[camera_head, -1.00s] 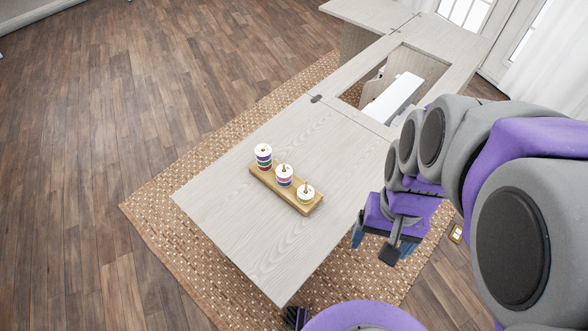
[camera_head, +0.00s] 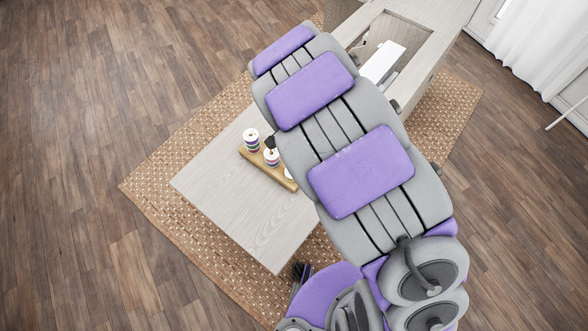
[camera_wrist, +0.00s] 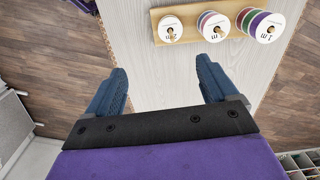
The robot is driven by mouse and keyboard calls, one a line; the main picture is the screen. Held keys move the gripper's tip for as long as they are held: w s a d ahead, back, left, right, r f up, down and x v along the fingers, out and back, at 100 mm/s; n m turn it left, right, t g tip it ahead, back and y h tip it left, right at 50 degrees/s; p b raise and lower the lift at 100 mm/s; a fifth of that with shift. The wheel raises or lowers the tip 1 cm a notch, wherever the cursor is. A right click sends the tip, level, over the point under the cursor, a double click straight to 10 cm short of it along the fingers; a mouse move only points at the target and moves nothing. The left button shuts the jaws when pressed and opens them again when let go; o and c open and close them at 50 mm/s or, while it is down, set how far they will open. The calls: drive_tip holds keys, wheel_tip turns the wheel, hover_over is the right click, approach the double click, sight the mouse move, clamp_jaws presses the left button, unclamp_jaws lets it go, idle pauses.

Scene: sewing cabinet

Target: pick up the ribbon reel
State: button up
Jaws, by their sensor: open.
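Ribbon reels stand in three stacks on a wooden holder (camera_head: 257,168). In the head view I see a tall striped stack (camera_head: 251,140), a shorter middle stack (camera_head: 271,158) and a low third stack (camera_head: 288,174), partly hidden by my arm. In the wrist view the low stack (camera_wrist: 170,29) is at left, the middle stack (camera_wrist: 213,25) beside it and the tall stack (camera_wrist: 260,24) at right. My gripper (camera_wrist: 161,76) is open and empty, its blue fingers apart and short of the holder in the picture. In the head view my arm hides most of it.
The holder rests on the pale wooden cabinet top (camera_head: 235,200), which is otherwise clear around it. An opening with a white machine (camera_head: 383,62) lies at the far end. A woven rug (camera_head: 150,190) lies beneath. A compartmented tray (camera_wrist: 300,162) shows at the wrist view's lower right corner.

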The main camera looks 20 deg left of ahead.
drive_tip(key=f, duration=0.4)
drive_tip(key=f+b, duration=0.1)
drive_tip(key=f, duration=0.3)
drive_tip(key=a+f, duration=0.1)
drive_tip(key=f, duration=0.3)
drive_tip(key=shift+f+b, duration=0.25)
drive_tip(key=shift+b, duration=0.15)
drive_tip(key=shift+w+a+f, duration=0.15)
drive_tip(key=shift+a+f, duration=0.15)
drive_tip(key=shift+f, duration=0.15)
drive_tip(key=f, duration=0.3)
drive_tip(key=f+b, duration=0.1)
drive_tip(key=shift+w+a+f, duration=0.25)
drive_tip(key=shift+w+f, duration=0.05)
drive_tip(key=shift+w, duration=0.1)
drive_tip(key=shift+d, duration=0.1)
drive_tip(key=shift+c, duration=0.5)
drive_tip(key=c, duration=1)
drive_tip(key=shift+r, duration=0.1)
drive_tip(key=shift+c, duration=0.2)
wheel_tip(320, 180, up, 18)
drive_tip(key=p, duration=0.2)
